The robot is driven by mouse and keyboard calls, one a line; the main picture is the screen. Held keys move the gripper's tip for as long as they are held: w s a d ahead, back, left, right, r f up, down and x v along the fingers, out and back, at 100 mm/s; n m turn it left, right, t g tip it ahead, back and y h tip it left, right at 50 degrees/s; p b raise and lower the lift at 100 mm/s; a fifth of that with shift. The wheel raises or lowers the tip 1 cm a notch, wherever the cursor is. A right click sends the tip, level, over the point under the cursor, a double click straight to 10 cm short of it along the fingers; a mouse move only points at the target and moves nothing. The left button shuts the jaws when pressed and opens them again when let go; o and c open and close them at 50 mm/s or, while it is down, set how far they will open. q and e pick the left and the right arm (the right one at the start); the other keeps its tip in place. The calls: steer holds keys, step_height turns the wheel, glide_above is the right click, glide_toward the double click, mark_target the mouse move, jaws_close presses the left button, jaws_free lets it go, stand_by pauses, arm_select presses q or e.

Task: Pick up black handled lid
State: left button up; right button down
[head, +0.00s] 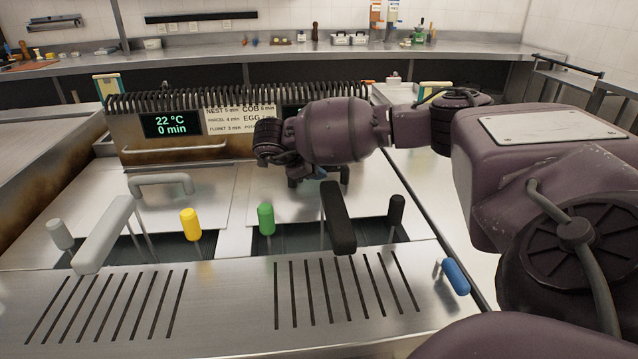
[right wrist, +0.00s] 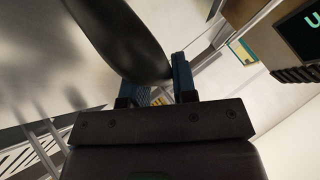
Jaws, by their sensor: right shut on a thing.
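The right steel lid (head: 295,208) lies over the right well of the counter unit, just behind the basket handles. Its black handle is mostly hidden by my right arm in the head view. My right gripper (head: 312,178) is over this lid. In the right wrist view, the dark handle (right wrist: 122,38) runs down between the blue fingers of my right gripper (right wrist: 168,85), which are shut on it. I cannot tell whether the lid is raised. The left lid (head: 190,212) has a grey handle (head: 160,184). My left gripper is not in view.
Basket handles stand in front: grey (head: 60,234), yellow (head: 190,222), green (head: 266,218), a large black one (head: 338,218) and a smaller black one (head: 396,212). A blue handle (head: 455,276) is at the right edge. A display panel (head: 168,124) and slatted rack (head: 240,99) stand behind.

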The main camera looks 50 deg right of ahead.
steer(key=shift+r, duration=0.15)
steer(key=shift+r, duration=0.35)
step_height(320, 180, up, 19)
steer(key=p, duration=0.4)
steer(key=shift+r, duration=0.1)
